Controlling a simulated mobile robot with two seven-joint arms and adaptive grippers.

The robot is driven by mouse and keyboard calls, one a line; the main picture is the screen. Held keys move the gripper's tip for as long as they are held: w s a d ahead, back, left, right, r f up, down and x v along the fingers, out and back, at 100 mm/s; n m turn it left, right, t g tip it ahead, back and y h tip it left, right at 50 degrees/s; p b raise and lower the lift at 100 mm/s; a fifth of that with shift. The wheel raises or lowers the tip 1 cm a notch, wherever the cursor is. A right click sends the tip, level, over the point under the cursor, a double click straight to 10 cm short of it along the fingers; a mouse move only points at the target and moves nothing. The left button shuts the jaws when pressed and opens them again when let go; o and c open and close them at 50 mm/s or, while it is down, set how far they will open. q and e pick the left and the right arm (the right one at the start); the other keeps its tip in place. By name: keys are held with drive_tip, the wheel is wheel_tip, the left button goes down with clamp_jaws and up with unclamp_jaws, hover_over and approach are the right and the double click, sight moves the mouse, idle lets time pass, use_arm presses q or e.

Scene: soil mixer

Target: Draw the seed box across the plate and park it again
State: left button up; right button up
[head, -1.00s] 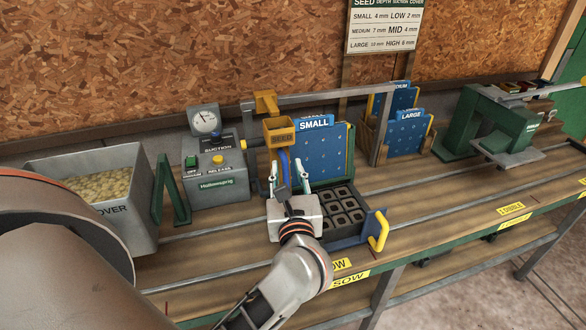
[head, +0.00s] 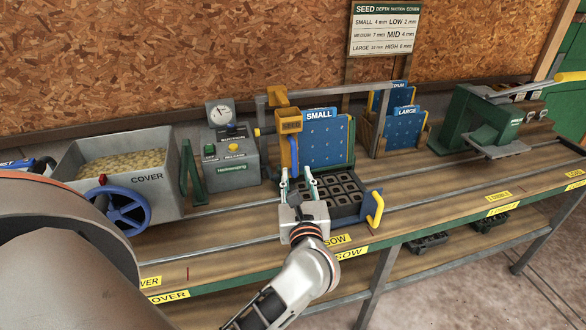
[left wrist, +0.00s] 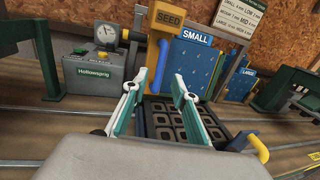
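The seed box (head: 289,127) is a yellow-orange bin marked SEED on a yellow post, at the left edge of the blue SMALL plate (head: 325,138). The plate stands upright behind a dark cell tray (head: 335,190). In the left wrist view, the seed box (left wrist: 169,18) is straight ahead and above the fingers, and the plate (left wrist: 192,65) is right of it. My left gripper (head: 298,182) is open and empty, below and in front of the seed box and apart from it. Its two fingers (left wrist: 155,84) are spread in the left wrist view. My right gripper is not in view.
A suction unit (head: 230,165) with a gauge stands left of the seed box. A COVER hopper (head: 120,180) with a blue wheel is further left. MEDIUM and LARGE plates (head: 402,128) stand in a rack to the right. A yellow handle (head: 376,208) juts from the tray's right side.

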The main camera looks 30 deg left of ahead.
sight(295, 161)
use_arm(q)
drive_tip(key=p+x, duration=0.1)
drive_tip(key=x, duration=0.7)
drive_tip(key=shift+f+p, duration=0.1)
drive_tip(key=shift+p, duration=0.2)
drive_tip(key=shift+s, duration=0.1)
clamp_jaws()
